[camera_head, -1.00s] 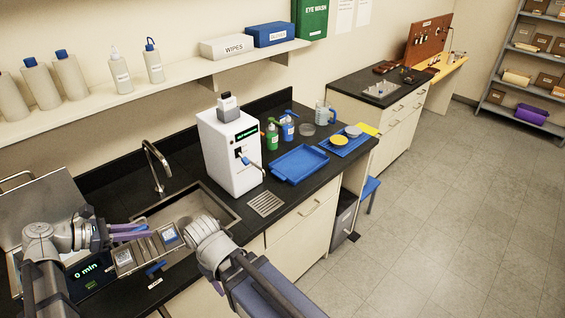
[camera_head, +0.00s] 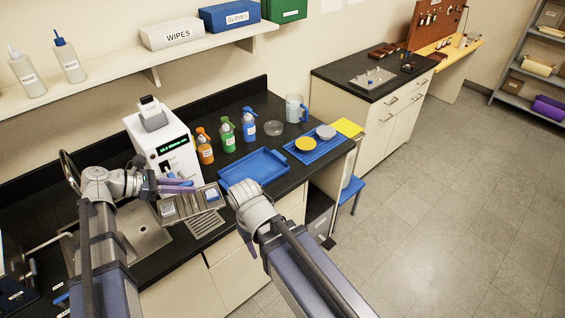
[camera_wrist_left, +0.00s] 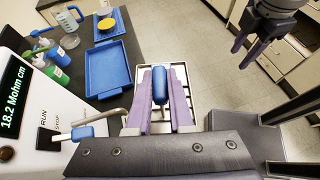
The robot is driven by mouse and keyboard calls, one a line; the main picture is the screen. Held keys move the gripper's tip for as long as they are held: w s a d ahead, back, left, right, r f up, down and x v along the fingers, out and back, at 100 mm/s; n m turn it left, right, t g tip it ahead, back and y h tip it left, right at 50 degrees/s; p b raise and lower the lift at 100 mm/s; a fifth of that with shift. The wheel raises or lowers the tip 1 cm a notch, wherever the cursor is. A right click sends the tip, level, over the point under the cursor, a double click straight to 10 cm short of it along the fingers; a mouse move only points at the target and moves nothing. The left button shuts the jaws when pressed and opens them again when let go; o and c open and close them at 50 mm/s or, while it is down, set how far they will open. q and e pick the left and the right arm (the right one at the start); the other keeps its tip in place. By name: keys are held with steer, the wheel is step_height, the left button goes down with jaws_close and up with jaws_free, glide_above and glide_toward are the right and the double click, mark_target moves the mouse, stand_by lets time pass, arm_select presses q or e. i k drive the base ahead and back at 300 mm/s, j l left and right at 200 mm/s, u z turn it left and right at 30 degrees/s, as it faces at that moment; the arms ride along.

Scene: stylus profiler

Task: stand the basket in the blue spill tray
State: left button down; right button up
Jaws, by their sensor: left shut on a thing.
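My left gripper (camera_head: 186,184) is shut on the blue handle grip (camera_wrist_left: 160,86) of the metal basket (camera_head: 190,206). The basket hangs above the counter in front of the white water dispenser, left of the spill tray. Its rim shows around the fingers in the left wrist view (camera_wrist_left: 186,88). Pieces with blue and white faces show in it. The blue spill tray (camera_head: 253,167) lies empty on the black counter; it also shows in the left wrist view (camera_wrist_left: 106,68). My right gripper (camera_wrist_left: 268,45) is open and empty, its purple fingers apart, off to the right.
The white dispenser (camera_head: 160,140) stands close behind the basket, its lever (camera_wrist_left: 85,133) beside my left gripper. Orange, green and blue bottles (camera_head: 248,124) stand behind the spill tray. A second blue tray (camera_head: 318,150) with yellow and grey discs lies to its right.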

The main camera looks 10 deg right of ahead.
mark_target(259, 178)
steer(key=i+l+z, duration=0.1)
steer(key=i+l, duration=0.25)
steer(key=l, duration=0.15)
steer(key=i+l+z, duration=0.15)
steer(key=i+l, duration=0.2)
steer(key=l, duration=0.15)
